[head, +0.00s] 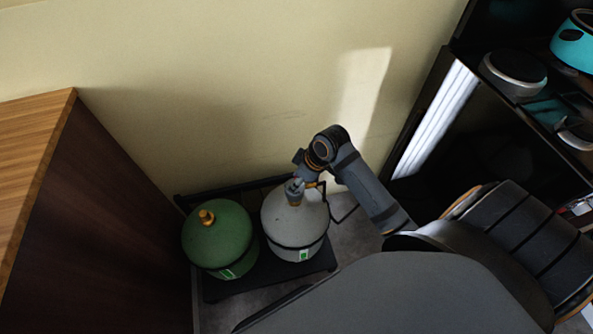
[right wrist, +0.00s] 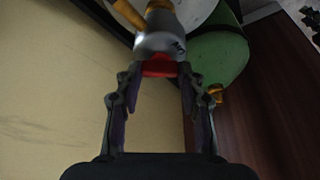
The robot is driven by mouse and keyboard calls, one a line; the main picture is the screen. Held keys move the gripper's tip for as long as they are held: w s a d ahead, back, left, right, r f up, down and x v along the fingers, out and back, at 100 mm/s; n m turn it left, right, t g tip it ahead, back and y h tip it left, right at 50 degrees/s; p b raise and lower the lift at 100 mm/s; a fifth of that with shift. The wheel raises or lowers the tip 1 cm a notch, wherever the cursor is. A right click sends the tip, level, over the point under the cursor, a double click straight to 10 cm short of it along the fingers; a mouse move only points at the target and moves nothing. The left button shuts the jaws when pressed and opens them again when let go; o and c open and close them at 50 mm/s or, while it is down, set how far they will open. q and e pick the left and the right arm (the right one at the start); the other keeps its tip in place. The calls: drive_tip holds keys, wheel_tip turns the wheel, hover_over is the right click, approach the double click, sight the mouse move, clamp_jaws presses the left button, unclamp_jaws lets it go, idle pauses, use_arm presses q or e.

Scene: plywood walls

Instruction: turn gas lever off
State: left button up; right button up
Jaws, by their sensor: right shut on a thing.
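A white gas cylinder (head: 290,226) stands on a low black stand between the wooden cabinet and the shelf. A grey regulator (head: 294,189) sits on its top; it also shows in the right wrist view (right wrist: 160,40). A red lever (right wrist: 158,67) is on the regulator. My right gripper (right wrist: 160,72) is shut on the red lever, with one finger on each side of it. In the head view my right arm reaches in over the cylinder, and the lever is hidden there. My left gripper is not in view.
A green cylinder (head: 220,240) with a brass valve (head: 206,217) stands close beside the white one. A wooden cabinet (head: 75,200) is at left, a plain wall (head: 200,80) behind. A black shelf with pans (head: 514,72) is at right.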

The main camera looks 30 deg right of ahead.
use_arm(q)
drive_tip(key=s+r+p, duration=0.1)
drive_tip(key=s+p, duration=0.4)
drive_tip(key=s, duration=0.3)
use_arm(e)
drive_tip(key=m, duration=0.1)
drive_tip(key=r+m, duration=0.1)
drive_tip(key=shift+s+a+m+t+h, duration=0.1)
drive_tip(key=shift+a+m+t+h, duration=0.05)
drive_tip(key=shift+m+t+h, duration=0.2)
drive_tip(key=m+h+p, duration=0.1)
drive_tip(key=m+p, duration=0.1)
drive_tip(key=p, duration=0.2)
drive_tip(key=m+h+p, duration=0.1)
drive_tip(key=m+p, duration=0.2)
drive_tip(key=p, duration=0.1)
drive_tip(key=shift+a+f+m+p, duration=0.1)
drive_tip(key=shift+f+m+p, duration=0.05)
drive_tip(key=shift+m+p, duration=0.15)
use_arm(q)
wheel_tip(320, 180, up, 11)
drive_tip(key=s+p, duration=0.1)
drive_tip(key=p, duration=0.1)
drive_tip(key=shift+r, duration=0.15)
use_arm(e)
drive_tip(key=shift+f+m+h, duration=0.3)
drive_tip(key=shift+m+h, duration=0.35)
drive_tip(key=shift+m, duration=0.5)
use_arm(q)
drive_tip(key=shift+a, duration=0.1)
